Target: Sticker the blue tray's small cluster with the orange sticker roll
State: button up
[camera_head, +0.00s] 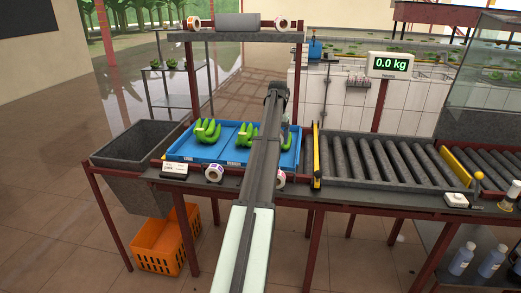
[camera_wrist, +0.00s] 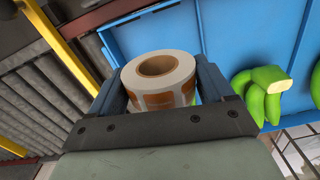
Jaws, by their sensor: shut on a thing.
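My gripper (camera_wrist: 160,86) is shut on the orange sticker roll (camera_wrist: 168,101), a white roll with orange labels and a brown core, in the wrist view. In the head view my arm hides the gripper and the held roll. The blue tray (camera_head: 182,153) lies on the bench in the head view, and its blue surface (camera_wrist: 228,38) fills the back of the wrist view. Green banana clusters sit in it, one at left (camera_head: 207,131) and one near the middle (camera_head: 246,136). A green cluster (camera_wrist: 262,92) shows right of my gripper, apart from the roll.
A shelf (camera_head: 215,36) with rolls stands above the tray. A roller conveyor (camera_head: 375,158) lies right, a grey bin (camera_head: 135,147) left.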

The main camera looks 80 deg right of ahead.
jog(key=s+d+r, duration=0.1)
jog(key=d, duration=0.7)
jog(key=s+d+r+n, duration=0.1)
jog(key=d+r, duration=0.1)
jog(key=d, duration=0.6)
jog(key=shift+s+n, duration=0.25)
jog(key=shift+n, duration=0.05)
jog(key=shift+f, duration=0.15)
jog(key=shift+f, duration=2.65)
jog(key=shift+f, duration=0.2)
jog(key=shift+r, duration=0.1)
notch_tip(320, 180, up, 7)
